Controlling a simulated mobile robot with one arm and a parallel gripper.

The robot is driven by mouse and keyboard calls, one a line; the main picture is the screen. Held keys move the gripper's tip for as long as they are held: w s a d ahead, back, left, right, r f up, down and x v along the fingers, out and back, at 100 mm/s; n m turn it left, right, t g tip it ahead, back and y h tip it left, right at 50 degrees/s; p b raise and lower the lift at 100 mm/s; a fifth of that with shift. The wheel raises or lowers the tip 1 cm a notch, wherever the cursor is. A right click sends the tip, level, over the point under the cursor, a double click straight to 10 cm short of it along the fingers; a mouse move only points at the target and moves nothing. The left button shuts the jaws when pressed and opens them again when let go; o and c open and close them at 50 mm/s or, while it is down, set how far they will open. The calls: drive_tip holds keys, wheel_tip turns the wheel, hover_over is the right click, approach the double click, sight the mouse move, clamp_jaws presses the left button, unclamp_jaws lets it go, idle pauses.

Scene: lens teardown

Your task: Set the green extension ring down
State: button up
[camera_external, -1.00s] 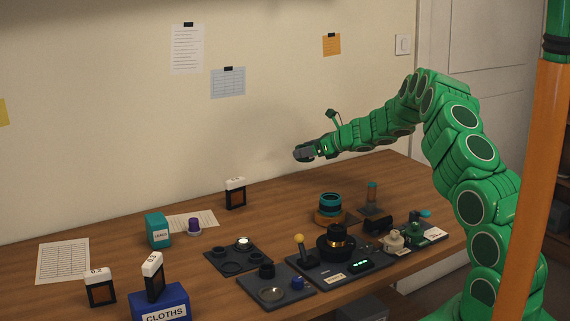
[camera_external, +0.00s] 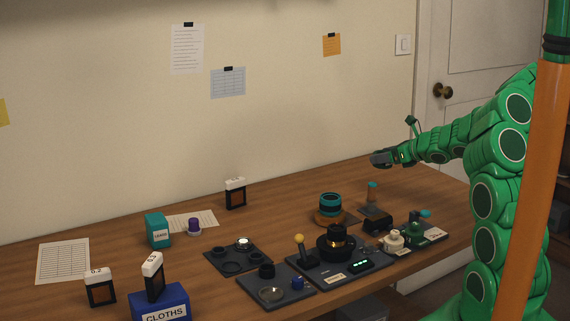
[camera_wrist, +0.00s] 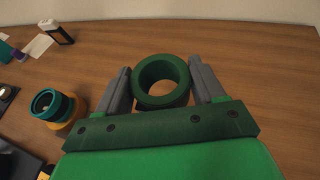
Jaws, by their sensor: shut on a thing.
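The green extension ring (camera_wrist: 160,101) is a thick dark green ring, held between the two grey fingers of my gripper (camera_wrist: 163,82) in the wrist view. Its opening faces the camera, and bare wooden table shows around it. In the external view my gripper (camera_external: 381,158) is in the air above the back right part of the table; the ring cannot be made out there. How high the ring is above the table is hard to tell.
A teal and black ring stack on an orange base (camera_external: 330,208) stands left of my gripper, also in the wrist view (camera_wrist: 76,108). Dark trays (camera_external: 238,257) and a lit device (camera_external: 337,243) fill the front. The back right wood is clear.

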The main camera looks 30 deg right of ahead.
drive_tip(key=s+r, duration=0.2)
drive_tip(key=s, duration=0.2)
drive_tip(key=w+d+f, duration=0.1)
drive_tip(key=w+f, duration=0.1)
drive_tip(key=w, duration=0.1)
drive_tip(key=w+d+f, duration=0.2)
drive_tip(key=w, duration=0.1)
drive_tip(key=w+d+f, duration=0.1)
drive_tip(key=w+f, duration=0.2)
drive_tip(key=w, duration=0.1)
drive_tip(key=shift+d+f, duration=0.1)
drive_tip(key=shift+d, duration=0.05)
drive_tip(key=shift+w+d+f, duration=0.2)
drive_tip(key=shift+w+f, duration=0.4)
drive_tip(key=shift+f, duration=0.1)
drive_tip(key=shift+w+d+f, duration=0.1)
drive_tip(key=shift+w+f, duration=0.05)
drive_tip(key=shift+f, duration=1.5)
drive_tip(key=shift+f, duration=0.1)
drive_tip(key=o, duration=1.1)
